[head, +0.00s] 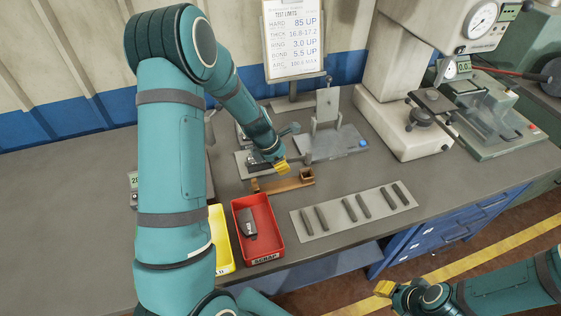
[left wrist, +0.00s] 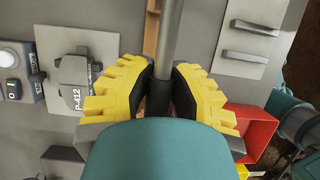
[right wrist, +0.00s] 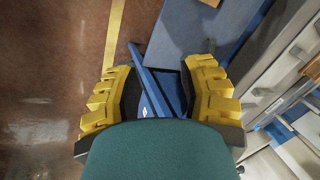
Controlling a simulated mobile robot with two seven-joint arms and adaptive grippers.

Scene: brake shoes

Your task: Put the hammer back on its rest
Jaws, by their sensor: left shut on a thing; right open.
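My left gripper (head: 282,167) is shut on the hammer, with its fingers on either side of the handle. In the left wrist view the grey hammer handle (left wrist: 169,40) runs away between the yellow fingers (left wrist: 160,95); the hammer's head is not clear there. The brown wooden rest (head: 283,184) lies on the bench just in front of and below the left gripper, with a raised block at its right end. Part of the rest (left wrist: 151,30) shows beside and under the handle. My right gripper (head: 384,288) is open and empty, off the bench's front edge; its fingers (right wrist: 160,98) stand apart.
A red scrap tray (head: 278,232) holding a dark part and a yellow tray (head: 222,240) stand at the front. A pale plate (head: 307,226) with several grey bars lies right of the rest. A fixture (head: 335,143) and a press (head: 400,110) stand behind.

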